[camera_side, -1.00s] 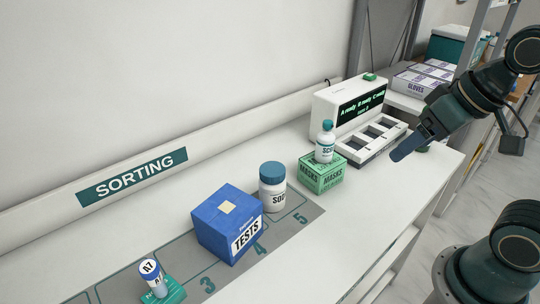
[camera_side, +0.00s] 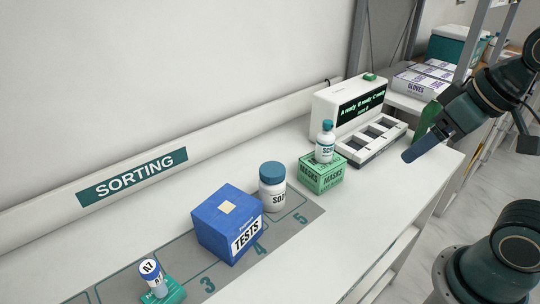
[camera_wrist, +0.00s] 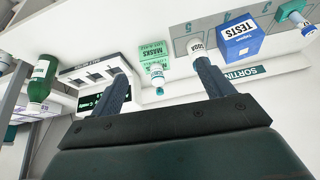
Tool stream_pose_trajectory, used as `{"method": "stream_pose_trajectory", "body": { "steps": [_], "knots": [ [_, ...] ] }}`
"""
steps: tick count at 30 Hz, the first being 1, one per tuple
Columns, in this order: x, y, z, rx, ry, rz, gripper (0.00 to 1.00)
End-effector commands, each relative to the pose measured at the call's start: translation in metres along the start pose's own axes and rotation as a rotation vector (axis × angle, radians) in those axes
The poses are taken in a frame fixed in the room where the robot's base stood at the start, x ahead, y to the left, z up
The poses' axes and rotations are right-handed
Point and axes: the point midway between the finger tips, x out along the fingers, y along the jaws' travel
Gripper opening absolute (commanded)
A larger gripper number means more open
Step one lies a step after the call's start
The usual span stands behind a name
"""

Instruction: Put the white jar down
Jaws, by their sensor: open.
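The white jar (camera_side: 272,197) with a blue lid stands upright on the grey mat, just behind and right of the blue TESTS box (camera_side: 228,225). In the wrist view the jar (camera_wrist: 196,48) is partly hidden behind one finger. My gripper (camera_side: 418,148) is raised at the right, well apart from the jar. In the wrist view its two fingers (camera_wrist: 161,72) are spread and nothing is between them.
A white bottle (camera_side: 325,143) stands on the green MASKS box (camera_side: 322,178). Behind is a white device (camera_side: 340,106) with a tray of slots. A labelled tube (camera_side: 153,276) stands at front left. A green bottle (camera_wrist: 40,80) shows in the wrist view. The counter's front right is clear.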

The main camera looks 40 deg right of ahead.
Motion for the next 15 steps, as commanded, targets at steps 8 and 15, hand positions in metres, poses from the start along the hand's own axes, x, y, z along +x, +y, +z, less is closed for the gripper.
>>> {"method": "stream_pose_trajectory", "body": {
  "steps": [8, 15],
  "knots": [
    [0.038, -0.014, -0.018, 0.202, -0.052, -0.077, 0.80],
    [0.077, -0.032, -0.032, 0.470, -0.120, -0.190, 0.80]
  ]
}}
